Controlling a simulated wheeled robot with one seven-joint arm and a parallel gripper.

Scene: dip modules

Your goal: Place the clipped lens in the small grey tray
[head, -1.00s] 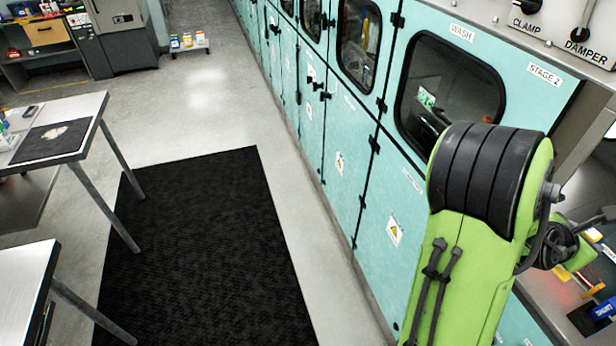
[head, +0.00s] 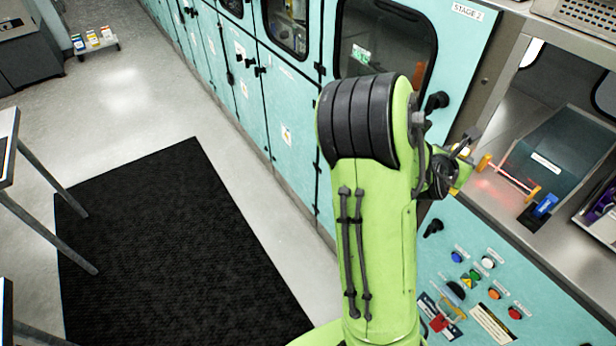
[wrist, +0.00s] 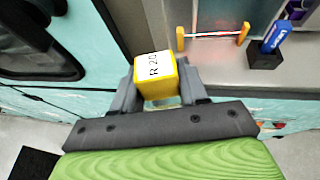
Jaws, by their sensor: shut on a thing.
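My gripper (wrist: 158,88) is shut on a yellow block-shaped clip (wrist: 155,78) with a white label that seems to read "R 20". The fingers press it from both sides. The lens itself is hidden or too small to make out. In the head view, my gripper (head: 460,160) is at the right of my green arm, with a bit of the yellow clip (head: 464,176) showing, in front of an open bay in the teal machine. I cannot pick out a small grey tray in either view.
In the bay, two orange posts (head: 485,162) carry a glowing red beam. Beside them are a blue item (head: 545,206) on a black base and a dark sloped panel (head: 565,150). A button panel (head: 475,285) lies below. A black mat (head: 180,250) covers the floor.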

